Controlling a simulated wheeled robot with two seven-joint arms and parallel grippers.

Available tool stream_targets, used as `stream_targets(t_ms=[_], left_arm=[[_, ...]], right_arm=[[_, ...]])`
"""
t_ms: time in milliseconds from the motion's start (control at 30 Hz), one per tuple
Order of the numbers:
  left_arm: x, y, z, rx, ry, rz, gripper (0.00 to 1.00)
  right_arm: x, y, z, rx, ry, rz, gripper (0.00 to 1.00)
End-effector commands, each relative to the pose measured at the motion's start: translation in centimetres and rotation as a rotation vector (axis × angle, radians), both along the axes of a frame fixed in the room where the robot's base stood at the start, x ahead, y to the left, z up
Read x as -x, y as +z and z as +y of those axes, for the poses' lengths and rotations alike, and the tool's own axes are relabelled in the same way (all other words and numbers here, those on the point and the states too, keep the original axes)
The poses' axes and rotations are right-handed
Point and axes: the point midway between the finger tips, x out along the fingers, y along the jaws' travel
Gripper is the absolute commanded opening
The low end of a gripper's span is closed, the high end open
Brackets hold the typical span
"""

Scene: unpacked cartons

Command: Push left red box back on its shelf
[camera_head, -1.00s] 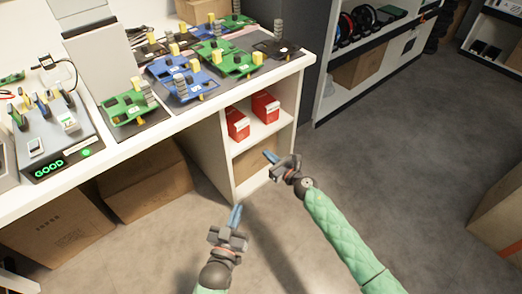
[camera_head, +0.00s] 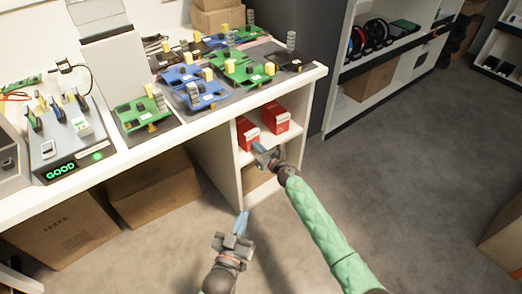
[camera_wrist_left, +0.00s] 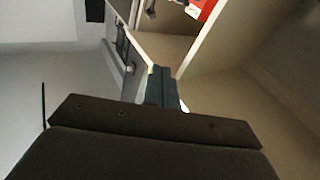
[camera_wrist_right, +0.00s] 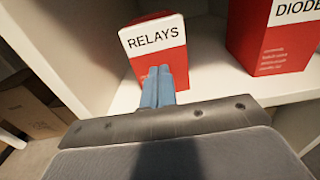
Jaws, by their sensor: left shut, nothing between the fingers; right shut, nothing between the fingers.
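Two red boxes with white label bands stand on the upper shelf under the bench. The left red box (camera_head: 247,133) reads "RELAYS" in the right wrist view (camera_wrist_right: 156,48). The right red box (camera_head: 276,117) reads "DIODE" at its visible part in the right wrist view (camera_wrist_right: 275,42). The shelf (camera_wrist_right: 205,88) shows bare in front of them. My right gripper (camera_head: 258,147) is shut, its blue fingertips in front of the left box's lower face; I cannot tell whether they touch it. My left gripper (camera_head: 241,222) is shut and empty, low in front of the shelf unit's side panel.
The white bench (camera_head: 185,128) above holds circuit boards and a tester reading "GOOD". Cardboard cartons (camera_head: 151,187) stand below it at left. A carton also sits in the compartment below the shelf. Open grey floor (camera_head: 400,170) lies to the right.

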Motion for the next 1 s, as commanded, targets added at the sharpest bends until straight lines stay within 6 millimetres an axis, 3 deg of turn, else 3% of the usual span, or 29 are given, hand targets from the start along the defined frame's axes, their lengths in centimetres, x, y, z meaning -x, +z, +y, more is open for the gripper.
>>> stream_targets(t_ms=[433,600,800,1000], left_arm=[[-0.4,0.8,0.0,0.004,0.002,-0.027,0.0],[-0.3,6.5,0.3,0.049,0.013,-0.191,0.0],[0.5,11.8,0.8,0.089,0.024,-0.364,0.0],[1.1,14.6,1.1,0.111,0.029,-0.454,0.0]], right_arm=[[-0.4,0.0,0.2,0.0,-0.001,-0.001,0.0],[-1.4,-0.1,0.9,0.0,0.0,-0.002,0.0],[-2.5,0.0,1.8,-0.001,0.0,-0.001,0.0],[-3.1,0.0,2.2,0.0,-0.001,0.0,0.0]])
